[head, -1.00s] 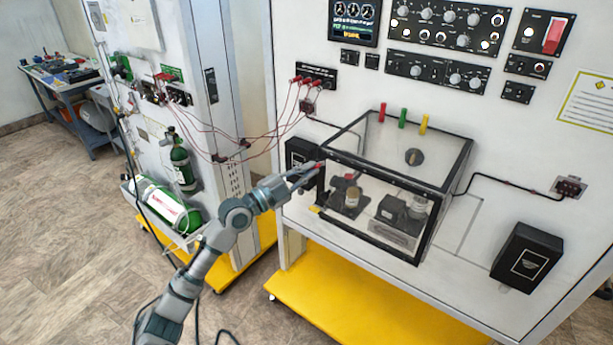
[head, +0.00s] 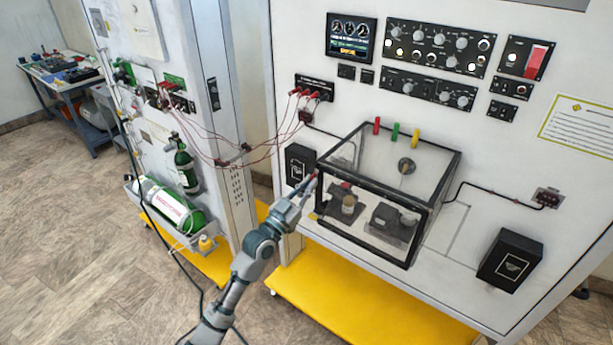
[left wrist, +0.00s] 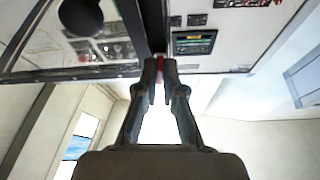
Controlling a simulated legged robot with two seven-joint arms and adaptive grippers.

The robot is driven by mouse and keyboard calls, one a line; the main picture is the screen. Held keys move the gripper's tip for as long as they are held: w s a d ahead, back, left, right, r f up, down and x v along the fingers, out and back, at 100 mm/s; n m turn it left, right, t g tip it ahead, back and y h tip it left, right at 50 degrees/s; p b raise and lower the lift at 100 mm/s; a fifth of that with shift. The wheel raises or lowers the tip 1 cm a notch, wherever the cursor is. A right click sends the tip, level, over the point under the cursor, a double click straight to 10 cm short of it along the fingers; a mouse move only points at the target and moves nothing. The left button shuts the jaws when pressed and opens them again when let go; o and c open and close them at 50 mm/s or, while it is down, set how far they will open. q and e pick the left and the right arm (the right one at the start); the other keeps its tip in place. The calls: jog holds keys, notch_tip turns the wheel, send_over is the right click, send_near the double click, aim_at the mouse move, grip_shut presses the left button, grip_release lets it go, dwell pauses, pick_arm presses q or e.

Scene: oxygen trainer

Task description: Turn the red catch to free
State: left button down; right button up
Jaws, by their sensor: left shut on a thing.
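The red catch (left wrist: 160,62) shows as a small red piece between my fingertips in the left wrist view, at the dark frame edge of the clear box (head: 432,212). My left gripper (head: 311,183) comes from below at the box's front left upper corner. In the left wrist view its two fingers (left wrist: 160,67) close together at their tips on the catch. Most of the catch is hidden by the fingers, so I cannot tell its exact angle. My right gripper is in neither view.
The box stands on the white bench shelf, with dark devices (head: 393,222) inside. A black speaker-like box (head: 299,164) is close behind my left gripper. Red leads (head: 250,146) hang between the cabinets to the left. A yellow base (head: 370,300) lies below, with open floor to the left.

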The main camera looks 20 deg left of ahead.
pick_arm(q)
jog(key=shift+r+n+t+y+p, duration=0.2)
jog(key=shift+n+y+p, duration=0.15)
jog(key=shift+n+p, duration=0.3)
jog(key=shift+r+n+t+y+p, duration=0.1)
jog(key=shift+n+t+y+p, duration=0.1)
jog(key=shift+n+y+p, duration=0.4)
jog(key=shift+r+n, duration=0.1)
jog(key=shift+n, duration=0.15)
jog(key=c, duration=1.3)
grip_release()
jog(key=shift+w+f+h, duration=0.1)
jog(key=shift+f+h, duration=0.1)
jog(key=shift+h, duration=0.05)
jog(key=v, duration=1.2)
